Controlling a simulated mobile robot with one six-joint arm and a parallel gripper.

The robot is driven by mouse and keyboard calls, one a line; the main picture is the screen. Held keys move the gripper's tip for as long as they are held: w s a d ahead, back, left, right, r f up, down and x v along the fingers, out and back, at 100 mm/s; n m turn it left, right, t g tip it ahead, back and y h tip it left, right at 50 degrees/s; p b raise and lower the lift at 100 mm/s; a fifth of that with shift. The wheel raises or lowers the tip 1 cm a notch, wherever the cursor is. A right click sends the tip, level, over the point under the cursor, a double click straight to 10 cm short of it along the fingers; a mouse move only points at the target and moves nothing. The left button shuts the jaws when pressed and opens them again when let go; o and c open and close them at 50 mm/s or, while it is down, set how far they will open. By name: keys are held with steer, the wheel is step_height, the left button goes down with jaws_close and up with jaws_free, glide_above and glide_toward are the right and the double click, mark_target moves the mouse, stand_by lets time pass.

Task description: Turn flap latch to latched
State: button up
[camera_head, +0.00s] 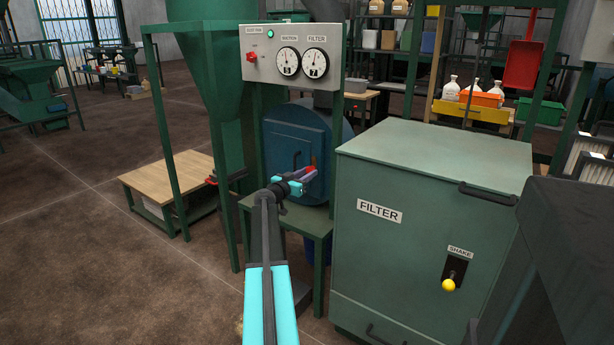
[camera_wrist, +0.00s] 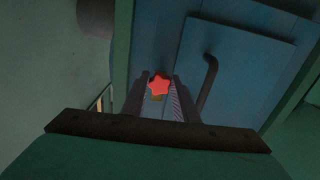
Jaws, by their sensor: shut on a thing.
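A dark bent handle (camera_wrist: 208,80) stands on the flap panel, right of my fingers. A large green filter cabinet (camera_head: 430,220) stands close on the right. A gauge panel (camera_head: 292,56) is above, and a low wooden platform (camera_head: 165,178) is at left. The floor at left is clear.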

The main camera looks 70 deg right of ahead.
steer(key=shift+d+n+b, duration=0.15)
steer(key=shift+n+b, duration=0.2)
steer(key=shift+n, duration=0.05)
steer(key=n, duration=0.4)
steer(key=n+b, duration=0.1)
steer(key=n, duration=0.3)
steer(key=n+b, duration=0.1)
steer(key=n, duration=0.3)
steer(key=shift+s+r+n, duration=0.15)
steer(key=shift+r+n, duration=0.15)
steer(key=shift+r, duration=0.05)
steer(key=shift+n+p, duration=0.7)
steer(key=shift+n, duration=1.5)
steer(key=o, duration=1.1)
